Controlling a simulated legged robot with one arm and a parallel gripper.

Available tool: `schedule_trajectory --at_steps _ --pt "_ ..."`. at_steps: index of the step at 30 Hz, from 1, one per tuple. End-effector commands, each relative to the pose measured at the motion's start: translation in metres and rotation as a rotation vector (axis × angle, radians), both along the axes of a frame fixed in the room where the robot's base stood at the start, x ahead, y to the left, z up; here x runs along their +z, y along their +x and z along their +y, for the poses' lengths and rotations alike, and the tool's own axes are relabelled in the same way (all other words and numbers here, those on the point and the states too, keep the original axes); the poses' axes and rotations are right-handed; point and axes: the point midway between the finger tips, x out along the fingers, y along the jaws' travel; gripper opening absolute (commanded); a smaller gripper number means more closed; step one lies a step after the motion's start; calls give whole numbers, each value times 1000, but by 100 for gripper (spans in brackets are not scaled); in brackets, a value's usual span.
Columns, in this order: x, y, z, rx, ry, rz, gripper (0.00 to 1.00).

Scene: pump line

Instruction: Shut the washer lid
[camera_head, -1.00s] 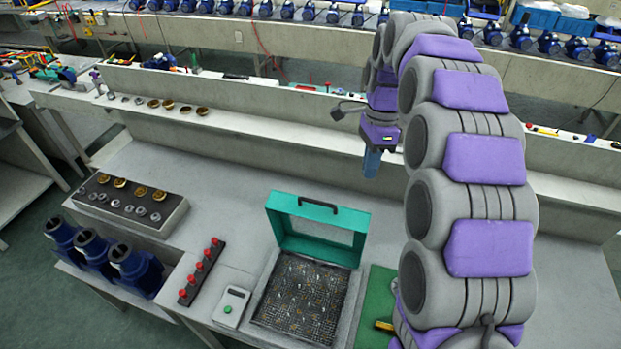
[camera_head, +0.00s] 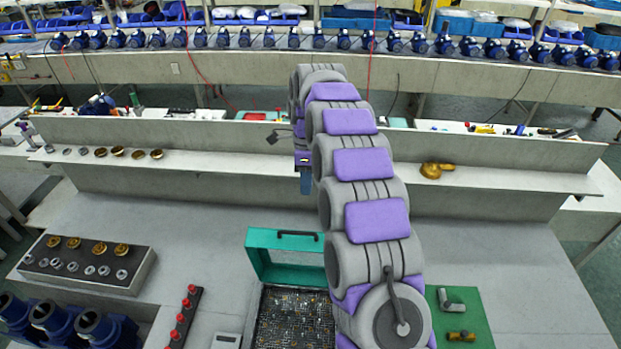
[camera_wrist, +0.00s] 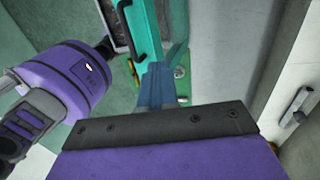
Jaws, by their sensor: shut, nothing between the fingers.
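The washer lid (camera_head: 259,268) is a teal frame with a dark handle. In the head view it stands raised at the back of the washer (camera_head: 292,318), a dark mesh basket whose right side is hidden by my arm. The lid also shows in the wrist view as a teal strip (camera_wrist: 147,35). My gripper (camera_head: 306,184) has blue fingers pointing down. It is shut and empty, appearing above and behind the lid in the head view. In the wrist view the fingers (camera_wrist: 158,80) overlap the lid's edge; I cannot tell whether they touch it.
A button strip (camera_head: 185,318) with red knobs and a grey box (camera_head: 226,341) are left of the washer. A green mat (camera_head: 470,309) with fittings lies right. A parts block (camera_head: 88,263) stands far left. A shelf (camera_head: 230,166) runs behind.

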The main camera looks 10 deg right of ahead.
Motion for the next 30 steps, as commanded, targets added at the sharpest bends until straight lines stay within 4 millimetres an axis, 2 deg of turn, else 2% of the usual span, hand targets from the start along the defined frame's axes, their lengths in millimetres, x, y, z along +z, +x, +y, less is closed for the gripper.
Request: schedule_trajectory --at_steps 13,24,30 --pt "-65 -17 -5 1 6 7 0" --pt "-75 -46 8 2 1 2 0" --pt "-78 -52 7 0 2 3 0"
